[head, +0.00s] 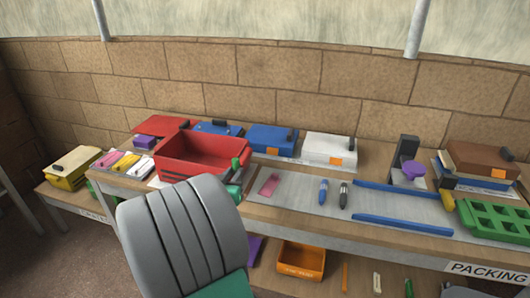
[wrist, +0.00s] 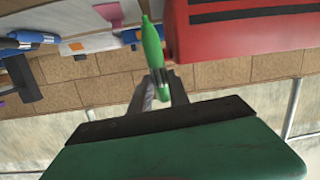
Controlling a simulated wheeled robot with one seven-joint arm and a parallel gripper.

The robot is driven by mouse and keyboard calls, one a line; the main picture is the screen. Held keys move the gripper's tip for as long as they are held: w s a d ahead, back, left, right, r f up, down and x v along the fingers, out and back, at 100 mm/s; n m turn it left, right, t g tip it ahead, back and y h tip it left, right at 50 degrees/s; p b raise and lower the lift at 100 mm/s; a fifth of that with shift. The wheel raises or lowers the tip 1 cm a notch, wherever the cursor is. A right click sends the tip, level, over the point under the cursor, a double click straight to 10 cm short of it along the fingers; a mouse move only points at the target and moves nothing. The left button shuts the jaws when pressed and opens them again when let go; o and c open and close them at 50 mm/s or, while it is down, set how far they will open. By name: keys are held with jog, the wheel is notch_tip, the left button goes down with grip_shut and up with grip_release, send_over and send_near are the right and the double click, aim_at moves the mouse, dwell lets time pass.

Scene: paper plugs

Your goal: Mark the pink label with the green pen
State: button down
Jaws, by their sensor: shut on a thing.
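The pink label (head: 269,185) lies on the grey mat (head: 300,190) on the bench, left of the blue and black pens. A pink patch, likely the label, shows at the top of the wrist view (wrist: 110,12). My gripper (wrist: 160,86) is shut on the green pen (wrist: 152,44), which sticks out beyond the fingers. In the head view the green pen (head: 236,163) shows beside the red bin's right end, left of the label and apart from it. My fingers are small and partly hidden there.
The red bin (head: 190,165) stands close to the pen and also shows in the wrist view (wrist: 245,30). A blue pen (head: 323,191) and a black pen (head: 344,194) lie on the mat. Blue rails (head: 405,225) flank the mat's right part. Boxes line the back.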

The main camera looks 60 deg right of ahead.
jog(key=s+d+r+m+g, duration=0.4)
jog(key=s+d+m+g, duration=0.1)
jog(key=s+d, duration=0.5)
jog(key=w+d+f+m+t+b, duration=0.1)
jog(key=w+f+b, duration=0.2)
jog(key=f, duration=0.3)
jog(key=shift+w+d+f+m, duration=0.25)
jog(key=shift+w+d+m, duration=0.05)
jog(key=shift+w+d, duration=0.15)
jog(key=shift+f+b, duration=1)
jog(key=shift+b, duration=0.2)
